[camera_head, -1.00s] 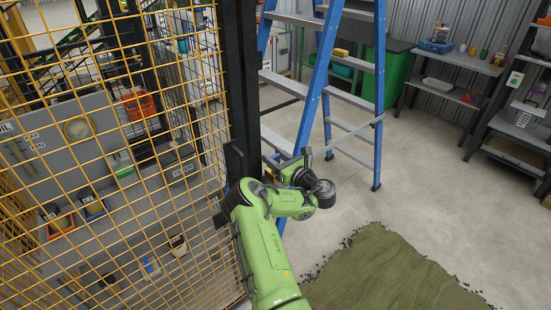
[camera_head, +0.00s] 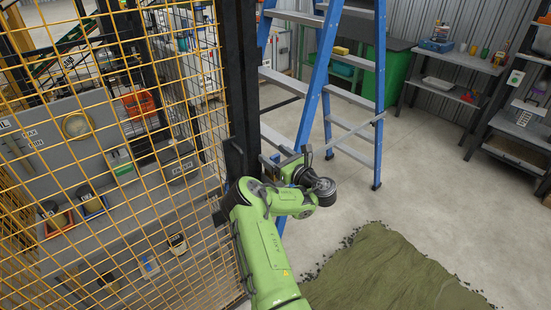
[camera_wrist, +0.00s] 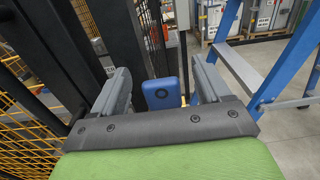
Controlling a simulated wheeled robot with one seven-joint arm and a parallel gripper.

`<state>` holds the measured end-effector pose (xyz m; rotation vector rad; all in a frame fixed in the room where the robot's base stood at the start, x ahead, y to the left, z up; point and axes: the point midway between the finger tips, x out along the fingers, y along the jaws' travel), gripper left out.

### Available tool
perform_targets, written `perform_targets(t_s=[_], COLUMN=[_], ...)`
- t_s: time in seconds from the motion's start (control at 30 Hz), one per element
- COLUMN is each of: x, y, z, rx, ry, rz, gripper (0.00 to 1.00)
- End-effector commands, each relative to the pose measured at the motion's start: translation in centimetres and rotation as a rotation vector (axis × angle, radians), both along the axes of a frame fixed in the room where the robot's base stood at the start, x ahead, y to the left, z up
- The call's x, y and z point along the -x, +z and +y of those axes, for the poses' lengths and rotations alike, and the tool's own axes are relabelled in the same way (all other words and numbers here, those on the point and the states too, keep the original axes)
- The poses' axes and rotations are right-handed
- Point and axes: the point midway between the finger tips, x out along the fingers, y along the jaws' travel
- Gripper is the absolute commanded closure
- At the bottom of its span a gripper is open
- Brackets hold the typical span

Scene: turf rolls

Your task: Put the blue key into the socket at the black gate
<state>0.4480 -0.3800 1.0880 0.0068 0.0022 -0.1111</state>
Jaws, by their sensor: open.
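My gripper (camera_wrist: 160,70) is open, with one grey finger at each side of the wrist view. A blue block with a dark ring on its face (camera_wrist: 162,94), which looks like the blue key, shows upright between the fingers. Neither finger visibly touches it. The black gate post (camera_wrist: 115,25) stands just behind and left of it. In the head view my gripper is beside the black gate post (camera_head: 241,80), partly hidden by my green wrist.
A yellow mesh fence (camera_head: 110,150) stands left of my arm, with a grey bench behind it. A blue stepladder (camera_head: 318,85) stands close behind my gripper. Green turf (camera_head: 390,275) lies on the floor at right. Open floor (camera_head: 440,180) extends towards the shelves.

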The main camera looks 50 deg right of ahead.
Motion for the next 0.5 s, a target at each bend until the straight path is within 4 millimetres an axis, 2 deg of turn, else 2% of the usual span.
perform_targets(t_s=[0.3,0.5], x=[0.0,0.0], y=[7.5,9.3], z=[0.0,0.0], rx=[0.004,0.0], ry=[0.0,0.0], rz=[-0.002,-0.001], gripper=[0.24,0.24])
